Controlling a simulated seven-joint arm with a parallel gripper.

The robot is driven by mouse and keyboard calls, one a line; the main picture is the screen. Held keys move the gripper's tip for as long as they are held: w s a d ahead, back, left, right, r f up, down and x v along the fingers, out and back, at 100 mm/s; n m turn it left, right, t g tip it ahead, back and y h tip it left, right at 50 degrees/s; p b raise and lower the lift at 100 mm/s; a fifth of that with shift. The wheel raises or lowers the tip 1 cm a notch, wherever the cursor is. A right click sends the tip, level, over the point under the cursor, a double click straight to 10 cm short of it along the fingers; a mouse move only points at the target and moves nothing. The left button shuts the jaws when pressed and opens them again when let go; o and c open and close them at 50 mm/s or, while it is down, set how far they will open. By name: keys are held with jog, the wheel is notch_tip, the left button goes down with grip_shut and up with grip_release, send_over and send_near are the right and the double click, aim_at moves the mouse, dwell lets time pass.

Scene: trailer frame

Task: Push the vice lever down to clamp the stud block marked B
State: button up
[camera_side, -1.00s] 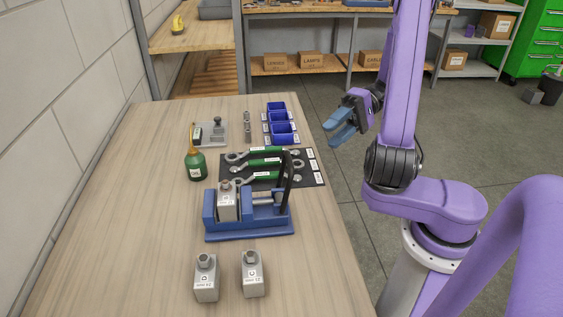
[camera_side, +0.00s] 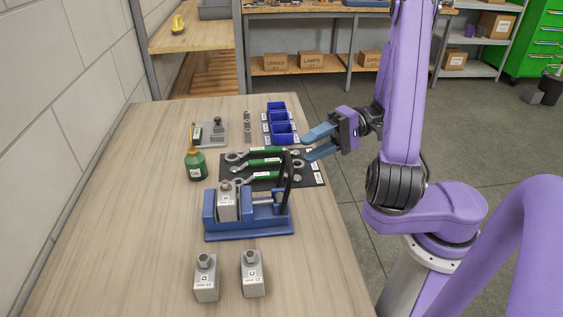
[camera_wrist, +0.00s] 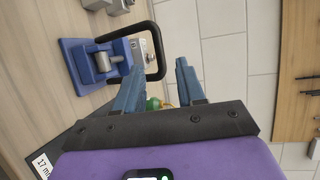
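The blue vice (camera_side: 262,226) stands on the bench. Its black lever (camera_side: 287,178) stands upright at the right end. A grey stud block (camera_side: 228,205) sits in the vice between the jaws; its letter is too small to read surely. In the wrist view the vice (camera_wrist: 75,62) is at upper left and its lever (camera_wrist: 160,50) shows as a black loop just beyond the fingertips. My gripper (camera_side: 304,149) is open and empty, fingers apart, above and behind the lever at the bench's right edge. It also shows in the wrist view (camera_wrist: 154,68), not touching the lever.
Blocks marked D (camera_side: 206,280) and C (camera_side: 252,275) stand in front of the vice. Behind it lie green-handled wrenches on a black mat (camera_side: 315,177), a green bottle (camera_side: 195,165) and blue bins (camera_side: 281,133). The bench's left side is clear.

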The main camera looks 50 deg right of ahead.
aim_at(282, 163)
jog(key=x, duration=0.8)
jog(key=shift+a, duration=0.2)
grip_shut()
